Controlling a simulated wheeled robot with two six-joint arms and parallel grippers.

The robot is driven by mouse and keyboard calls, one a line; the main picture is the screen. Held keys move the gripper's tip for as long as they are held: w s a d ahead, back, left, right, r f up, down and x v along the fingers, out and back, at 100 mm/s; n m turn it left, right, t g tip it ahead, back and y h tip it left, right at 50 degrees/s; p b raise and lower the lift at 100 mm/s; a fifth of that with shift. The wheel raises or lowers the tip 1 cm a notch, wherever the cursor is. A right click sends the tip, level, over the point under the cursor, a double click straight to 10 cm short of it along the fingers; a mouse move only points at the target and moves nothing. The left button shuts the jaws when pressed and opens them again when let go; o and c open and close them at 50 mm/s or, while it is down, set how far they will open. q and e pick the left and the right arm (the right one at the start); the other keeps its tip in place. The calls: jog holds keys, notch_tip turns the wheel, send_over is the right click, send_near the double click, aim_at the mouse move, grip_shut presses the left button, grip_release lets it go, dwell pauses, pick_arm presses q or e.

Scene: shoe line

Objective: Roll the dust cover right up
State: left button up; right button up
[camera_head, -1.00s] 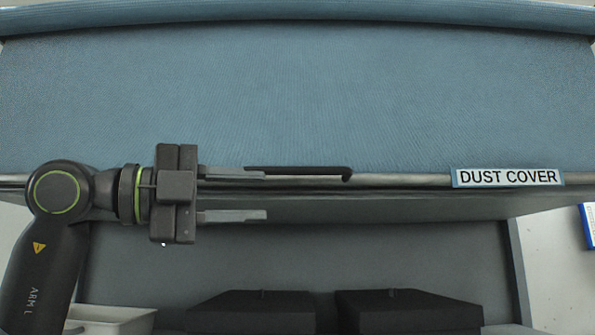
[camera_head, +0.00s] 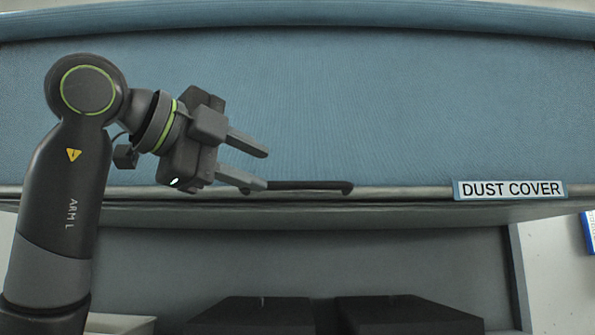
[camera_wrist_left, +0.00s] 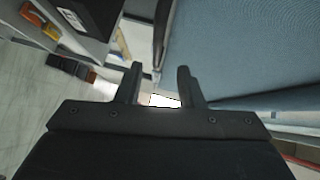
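The dust cover (camera_head: 380,110) is a blue cloth hanging unrolled, with a roll (camera_head: 300,18) along the top of the head view. A grey bar (camera_head: 410,193) runs along its lower edge and carries a "DUST COVER" label (camera_head: 510,189). A dark handle (camera_head: 305,186) sits on this bar, left of centre. My left gripper (camera_head: 262,168) is open, tilted, in front of the cover at the handle's left end. Its lower finger overlaps the handle in the picture; I cannot tell if they touch. The cover also shows in the left wrist view (camera_wrist_left: 240,45). My right gripper is not in view.
Below the bar is an open grey space with two dark boxes (camera_head: 250,315) (camera_head: 410,315). A pale tray (camera_head: 120,323) is at lower left and a blue-and-white item (camera_head: 588,226) at the right edge. The wrist view shows a grey shelf (camera_wrist_left: 55,45) and floor.

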aim_at(297, 182)
pick_arm(q)
jog(key=p+x, duration=0.3)
jog(key=x, duration=0.5)
jog(key=shift+w+d+f, duration=0.1)
jog(key=shift+w+d, duration=0.25)
grip_shut()
